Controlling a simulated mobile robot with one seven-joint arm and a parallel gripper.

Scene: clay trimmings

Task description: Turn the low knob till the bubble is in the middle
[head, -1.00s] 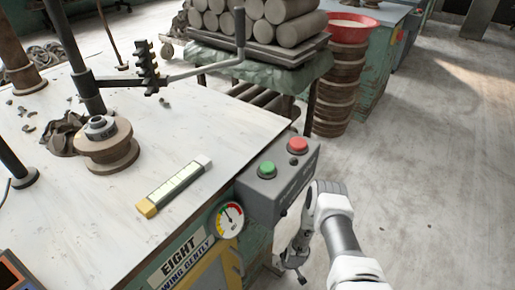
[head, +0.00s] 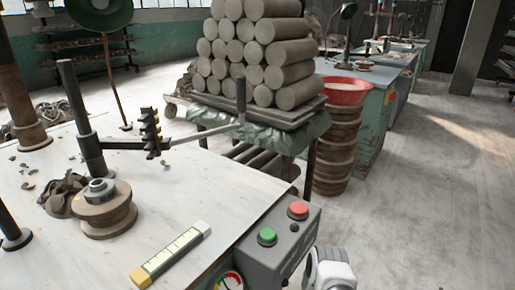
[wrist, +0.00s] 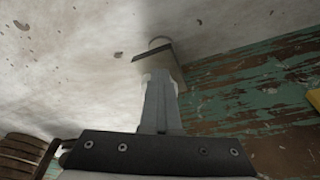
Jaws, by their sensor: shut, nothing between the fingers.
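A bar-shaped level (head: 170,255) with yellow and pale ends lies on the pale tabletop (head: 230,205) in the head view; its bubble is too small to make out. My gripper (wrist: 160,75) is shut and empty in the wrist view, beside the worn green side of the bench (wrist: 255,85). Just past the fingertips is a small pale round thing with a dark-edged plate (wrist: 158,50); I cannot tell whether it is the low knob. The head view does not show my fingers.
A grey control box (head: 280,240) with green and red buttons sits at the bench corner, above a partly cut-off gauge (head: 228,281). A rack of clay logs (head: 255,50) and a red basin (head: 343,92) stand behind. Open floor (head: 430,200) lies right.

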